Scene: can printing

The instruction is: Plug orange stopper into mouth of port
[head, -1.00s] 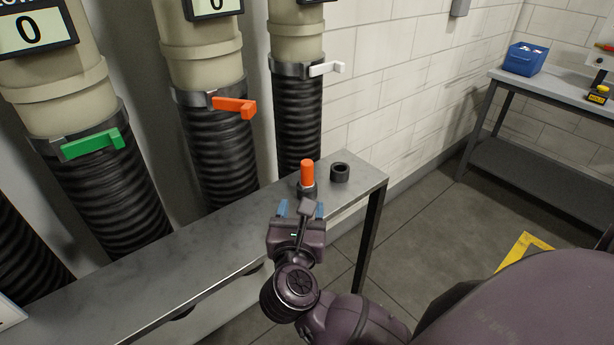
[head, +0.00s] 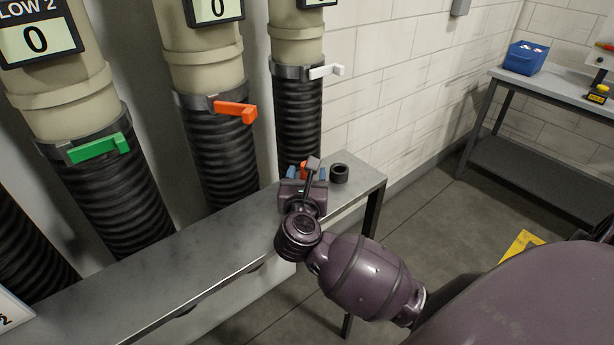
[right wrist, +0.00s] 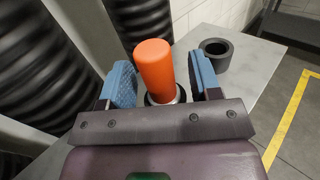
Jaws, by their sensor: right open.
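The orange stopper (right wrist: 154,66) stands upright in a dark ring-shaped base on the metal bench. In the head view only a bit of the orange stopper (head: 304,168) shows behind my gripper. My right gripper (right wrist: 163,80) is open, with its blue fingers on either side of the stopper and a gap at each side. In the head view my right gripper (head: 307,175) is over the bench's far right end. A dark, hollow, open-topped ring (head: 340,173) stands just right of the stopper; it also shows in the right wrist view (right wrist: 215,54). I cannot tell whether it is the port.
The metal bench (head: 150,268) runs along ribbed black hoses with green (head: 98,148), orange (head: 234,110) and white (head: 325,71) levers. A second table (head: 560,93) with a blue bin (head: 525,58) stands at the back right.

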